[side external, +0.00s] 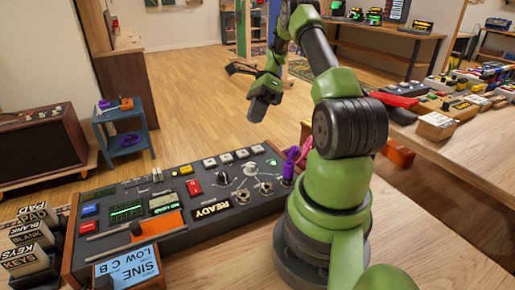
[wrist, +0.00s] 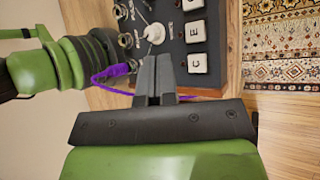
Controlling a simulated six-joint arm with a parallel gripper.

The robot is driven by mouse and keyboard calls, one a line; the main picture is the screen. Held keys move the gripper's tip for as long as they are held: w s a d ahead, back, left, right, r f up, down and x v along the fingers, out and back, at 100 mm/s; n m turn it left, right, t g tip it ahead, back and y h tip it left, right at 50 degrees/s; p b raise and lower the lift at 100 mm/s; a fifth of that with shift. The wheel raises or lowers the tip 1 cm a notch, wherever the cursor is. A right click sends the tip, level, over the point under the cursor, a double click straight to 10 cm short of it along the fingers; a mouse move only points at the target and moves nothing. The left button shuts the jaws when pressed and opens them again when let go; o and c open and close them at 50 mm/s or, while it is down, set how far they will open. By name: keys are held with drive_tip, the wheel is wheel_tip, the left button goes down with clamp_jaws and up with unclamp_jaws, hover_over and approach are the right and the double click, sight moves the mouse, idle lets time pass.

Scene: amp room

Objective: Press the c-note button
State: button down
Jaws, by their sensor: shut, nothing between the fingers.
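The C button (wrist: 197,62) is a white square key with a dark letter, on the dark top of the synth console (wrist: 170,28). In the wrist view it lies just right of my fingertips. An E button (wrist: 195,31) sits beside it, farther along the row. In the side view, the C button (side external: 257,149) appears to be the right end of the row of white keys. My gripper (side external: 254,115) is raised above and behind the console there, apart from the keys. In the wrist view, my gripper (wrist: 155,62) has its dark fingers together, with nothing held.
Knobs (side external: 249,169) and a purple cable (side external: 291,163) stand near the key row's right end. Labelled blocks (side external: 30,240) stand at the front left. Open floor lies behind the console.

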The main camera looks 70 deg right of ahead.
sight(256, 147)
drive_tip(key=shift+f, duration=2.85)
drive_tip(key=shift+f, duration=0.15)
drive_tip(key=shift+f, duration=0.25)
drive_tip(key=shift+f, duration=0.5)
drive_tip(key=shift+r, duration=0.1)
idle(0.5)
drive_tip(key=shift+r, duration=0.85)
drive_tip(key=shift+r, duration=2.5)
